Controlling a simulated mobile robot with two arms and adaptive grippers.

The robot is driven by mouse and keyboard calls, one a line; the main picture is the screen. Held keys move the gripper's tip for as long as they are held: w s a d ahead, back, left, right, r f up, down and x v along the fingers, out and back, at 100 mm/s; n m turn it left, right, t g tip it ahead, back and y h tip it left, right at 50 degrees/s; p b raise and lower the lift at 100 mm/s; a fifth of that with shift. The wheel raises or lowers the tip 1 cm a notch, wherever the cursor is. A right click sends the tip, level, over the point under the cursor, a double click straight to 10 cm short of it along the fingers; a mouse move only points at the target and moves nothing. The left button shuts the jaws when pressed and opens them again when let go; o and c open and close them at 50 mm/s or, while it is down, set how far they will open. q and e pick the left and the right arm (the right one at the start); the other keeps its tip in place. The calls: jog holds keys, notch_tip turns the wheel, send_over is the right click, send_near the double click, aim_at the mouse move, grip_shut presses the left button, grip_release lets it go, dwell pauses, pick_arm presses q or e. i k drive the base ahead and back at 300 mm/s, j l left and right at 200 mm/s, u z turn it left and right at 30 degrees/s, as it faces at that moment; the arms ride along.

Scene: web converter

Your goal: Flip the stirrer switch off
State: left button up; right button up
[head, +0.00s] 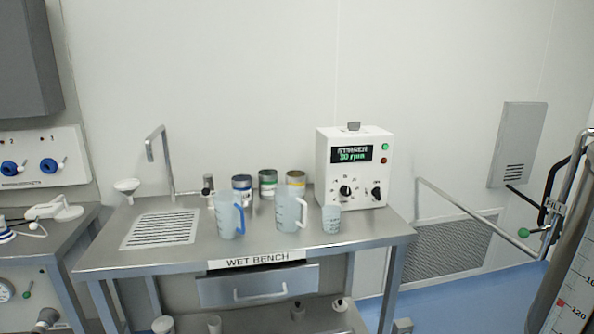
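The stirrer control box (354,167), white and upright, stands at the right end of the wet bench. Its display (353,153) is lit with green text that seems to read about 80 rpm. A green lamp or button (385,147) sits at the upper right of its face, with a small red one (384,160) below it. Low on the face are two black controls, a round dial (345,190) and a black knob or switch (376,193) to its right. The position of the right one is too small to read. Neither of my grippers is in view.
Blue floor (470,296) lies to the right, beside a metal rail (470,215).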

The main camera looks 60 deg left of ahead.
aim_at(376, 192)
jog(key=u, duration=1.65)
jog(key=i+l+u, duration=0.25)
jog(key=i+l, duration=0.2)
jog(key=i+l+u, duration=0.25)
jog(key=i+l, duration=0.25)
jog(key=i+l+u, duration=0.25)
jog(key=i+l, duration=0.15)
jog(key=l, duration=0.25)
